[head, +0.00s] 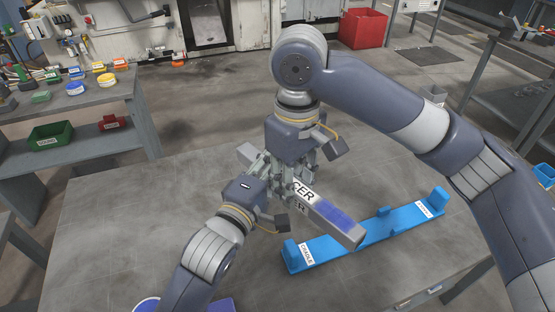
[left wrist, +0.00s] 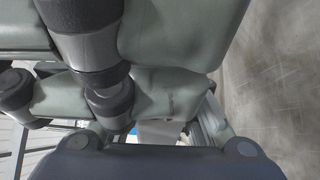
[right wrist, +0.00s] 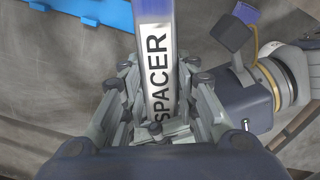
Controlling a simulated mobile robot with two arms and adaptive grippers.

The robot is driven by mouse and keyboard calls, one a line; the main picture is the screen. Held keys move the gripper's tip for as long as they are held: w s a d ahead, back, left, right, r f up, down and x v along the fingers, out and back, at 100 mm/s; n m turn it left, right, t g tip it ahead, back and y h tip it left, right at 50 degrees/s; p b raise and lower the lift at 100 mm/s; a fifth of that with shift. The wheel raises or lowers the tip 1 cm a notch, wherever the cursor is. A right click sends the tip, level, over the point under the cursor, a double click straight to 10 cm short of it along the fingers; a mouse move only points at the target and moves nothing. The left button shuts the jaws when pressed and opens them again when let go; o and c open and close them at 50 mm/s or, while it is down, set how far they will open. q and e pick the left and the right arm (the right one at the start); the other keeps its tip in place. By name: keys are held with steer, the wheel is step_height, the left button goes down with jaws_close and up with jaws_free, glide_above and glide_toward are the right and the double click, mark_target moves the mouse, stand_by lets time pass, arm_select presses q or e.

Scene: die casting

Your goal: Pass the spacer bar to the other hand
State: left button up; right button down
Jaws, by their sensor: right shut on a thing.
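The spacer bar (head: 332,214) is a grey bar with a white SPACER label and a blue patch near one end. It is held above the table, slanting from upper left to lower right in the head view. My right gripper (head: 290,178) comes from above and is shut on the bar; its fingers flank the labelled bar (right wrist: 160,60) in the right wrist view. My left gripper (head: 264,188) is close beside it from the lower left, its fingers overlapping the right ones. Whether it touches the bar is hidden. Grey finger parts fill the left wrist view.
A blue cradle (head: 408,219) lies on the grey table (head: 110,215) under and right of the bar. A side bench with jars and bins (head: 52,135) stands left. A red bin (head: 362,28) is on the floor behind. The table's left part is clear.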

steer(key=shift+r, duration=0.15)
stand_by(0.3)
steer(key=c, duration=1.2)
jaws_free()
